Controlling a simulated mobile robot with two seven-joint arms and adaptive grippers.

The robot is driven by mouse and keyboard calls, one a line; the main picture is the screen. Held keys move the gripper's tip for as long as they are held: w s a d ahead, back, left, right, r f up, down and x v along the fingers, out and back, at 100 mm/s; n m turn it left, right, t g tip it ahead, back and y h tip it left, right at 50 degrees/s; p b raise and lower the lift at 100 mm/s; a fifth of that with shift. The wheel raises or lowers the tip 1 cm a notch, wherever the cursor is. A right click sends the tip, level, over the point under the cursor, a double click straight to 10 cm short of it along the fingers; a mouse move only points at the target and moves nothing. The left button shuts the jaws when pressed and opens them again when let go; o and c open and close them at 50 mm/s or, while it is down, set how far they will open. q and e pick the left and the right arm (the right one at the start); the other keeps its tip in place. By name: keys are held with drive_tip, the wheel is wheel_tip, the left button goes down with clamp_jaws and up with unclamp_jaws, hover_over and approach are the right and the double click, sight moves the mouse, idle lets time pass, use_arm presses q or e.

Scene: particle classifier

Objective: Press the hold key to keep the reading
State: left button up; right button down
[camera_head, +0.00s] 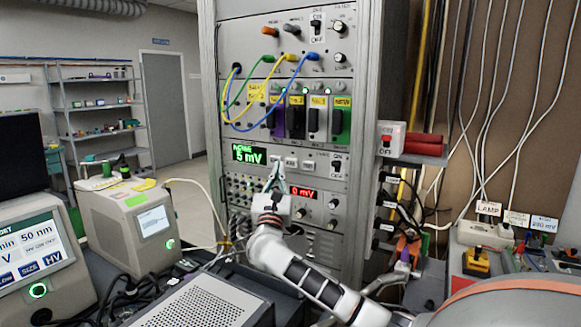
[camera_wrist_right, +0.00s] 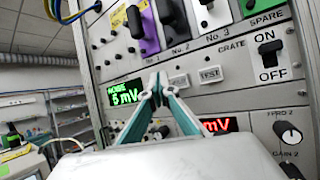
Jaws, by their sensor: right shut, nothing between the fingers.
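The green readout (camera_head: 249,155) on the rack shows 5 mV; it also shows in the right wrist view (camera_wrist_right: 125,93). Right of it is a row of small pale keys. One key (camera_head: 291,161) has lettering too small to read, and another (camera_head: 307,163) is marked TEST in the wrist view (camera_wrist_right: 210,74). No key legible as HOLD shows; my fingertips cover part of this row. My right gripper (camera_head: 277,164) is shut and empty, its tips in front of the panel just right of the readout (camera_wrist_right: 156,80). I cannot tell whether they touch. My left gripper is out of view.
The crate ON/OFF switch (camera_head: 337,167) is right of the keys. A red mV readout (camera_head: 303,192) and knobs lie below. Coloured cables (camera_head: 240,95) loop above, before the numbered modules. A perforated metal box (camera_head: 205,303) stands low in front of the rack.

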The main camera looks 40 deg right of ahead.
sight(292, 163)
drive_tip(key=d, duration=0.1)
drive_tip(key=w+d, duration=0.1)
drive_tip(key=d, duration=0.1)
drive_tip(key=shift+d+b, duration=0.15)
drive_tip(key=shift+b, duration=0.2)
idle(0.8)
drive_tip(key=shift+d, duration=0.1)
idle(0.4)
drive_tip(key=shift+w+d, duration=0.1)
drive_tip(key=shift+d, duration=0.2)
idle(0.3)
